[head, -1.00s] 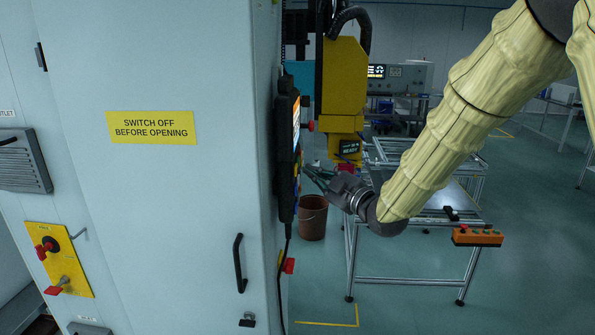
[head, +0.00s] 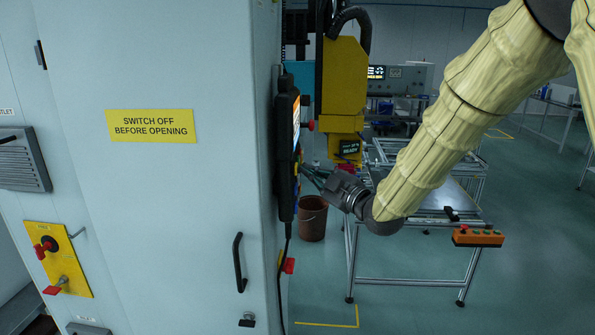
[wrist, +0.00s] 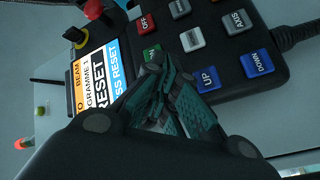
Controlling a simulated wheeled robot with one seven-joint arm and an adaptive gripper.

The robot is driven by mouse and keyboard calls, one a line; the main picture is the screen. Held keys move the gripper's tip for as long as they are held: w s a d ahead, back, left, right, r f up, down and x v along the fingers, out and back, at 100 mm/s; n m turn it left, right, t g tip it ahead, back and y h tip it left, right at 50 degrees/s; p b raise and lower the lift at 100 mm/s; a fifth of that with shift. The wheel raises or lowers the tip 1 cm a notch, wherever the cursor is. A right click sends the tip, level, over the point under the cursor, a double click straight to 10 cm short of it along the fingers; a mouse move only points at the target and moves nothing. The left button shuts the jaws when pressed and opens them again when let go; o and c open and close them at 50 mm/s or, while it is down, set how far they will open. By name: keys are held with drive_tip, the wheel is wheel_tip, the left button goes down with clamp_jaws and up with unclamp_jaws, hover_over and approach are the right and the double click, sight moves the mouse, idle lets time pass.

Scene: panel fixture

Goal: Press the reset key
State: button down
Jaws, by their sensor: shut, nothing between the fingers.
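The black key pendant (head: 286,155) hangs edge-on at the right side of the cabinet. In the wrist view the pendant (wrist: 262,95) shows its screen (wrist: 105,80), with "RESET" and "PRESS RESET" lettering, and several keys. A red OFF key (wrist: 147,24), a green key (wrist: 151,51), a pale key (wrist: 192,40) and blue UP (wrist: 206,79) and DOWN (wrist: 257,63) keys show. I cannot read any key as reset; my fingers cover part of the key field. My gripper (wrist: 166,68) is shut and empty, its tips over the keys near the green one. Contact cannot be told. The head view shows my gripper (head: 305,170) close to the pendant face.
The pale cabinet (head: 190,220) fills the left, with a black handle (head: 239,263) and a yellow switch plate (head: 66,270). A brown bin (head: 312,220) and a metal frame table (head: 410,279) stand beyond.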

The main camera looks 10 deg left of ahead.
drive_tip(key=shift+a, duration=0.45)
idle(0.8)
drive_tip(key=shift+d+b, duration=0.15)
drive_tip(key=shift+b, duration=0.15)
drive_tip(key=shift+d, duration=0.75)
drive_tip(key=d+b, duration=0.1)
drive_tip(key=d, duration=0.4)
idle(0.5)
idle(0.4)
